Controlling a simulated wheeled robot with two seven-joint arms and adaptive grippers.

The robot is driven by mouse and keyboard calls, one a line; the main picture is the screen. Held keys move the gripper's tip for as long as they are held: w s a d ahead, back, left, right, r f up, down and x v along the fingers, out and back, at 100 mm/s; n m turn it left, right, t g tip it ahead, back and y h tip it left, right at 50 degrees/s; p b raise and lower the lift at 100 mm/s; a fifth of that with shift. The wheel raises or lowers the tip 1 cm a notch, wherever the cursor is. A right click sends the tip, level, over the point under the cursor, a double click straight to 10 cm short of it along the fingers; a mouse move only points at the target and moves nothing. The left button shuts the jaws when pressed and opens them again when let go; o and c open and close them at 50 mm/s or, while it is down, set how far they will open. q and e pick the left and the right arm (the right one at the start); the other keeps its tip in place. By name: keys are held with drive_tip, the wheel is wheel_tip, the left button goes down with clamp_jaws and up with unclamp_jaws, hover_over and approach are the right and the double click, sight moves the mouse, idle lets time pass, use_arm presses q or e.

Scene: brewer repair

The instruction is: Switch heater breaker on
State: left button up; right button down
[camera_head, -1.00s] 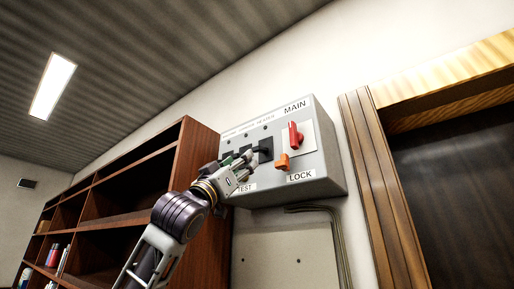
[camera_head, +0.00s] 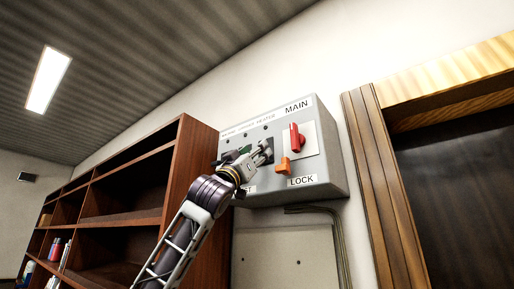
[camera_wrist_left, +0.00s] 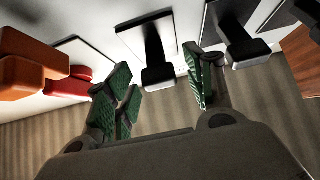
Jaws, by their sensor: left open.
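A grey breaker box (camera_head: 325,165) hangs on the wall in the head view. Its front carries small printed labels and a row of black breaker levers. My left gripper (camera_head: 265,149) is at the rightmost black breaker, under the HEATER label (camera_head: 265,119), and mostly covers it. In the left wrist view the heater breaker lever (camera_wrist_left: 157,48) stands out from its white plate. The open green-padded fingers of my left gripper (camera_wrist_left: 160,86) are either side of the lever's end, with gaps visible. Contact cannot be confirmed. My right gripper is not in view.
Right of the breaker are the red MAIN handle (camera_head: 296,138) and the orange LOCK lever (camera_head: 283,166). Another black breaker lever (camera_wrist_left: 238,38) is close beside one finger. A wooden shelf (camera_head: 190,160) stands left; a door frame (camera_head: 375,190) is right.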

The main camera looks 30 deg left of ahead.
use_arm(q)
drive_tip(key=shift+w+r, duration=0.5)
drive_tip(key=shift+w, duration=0.05)
drive_tip(key=c, duration=1)
drive_tip(key=shift+c, duration=0.2)
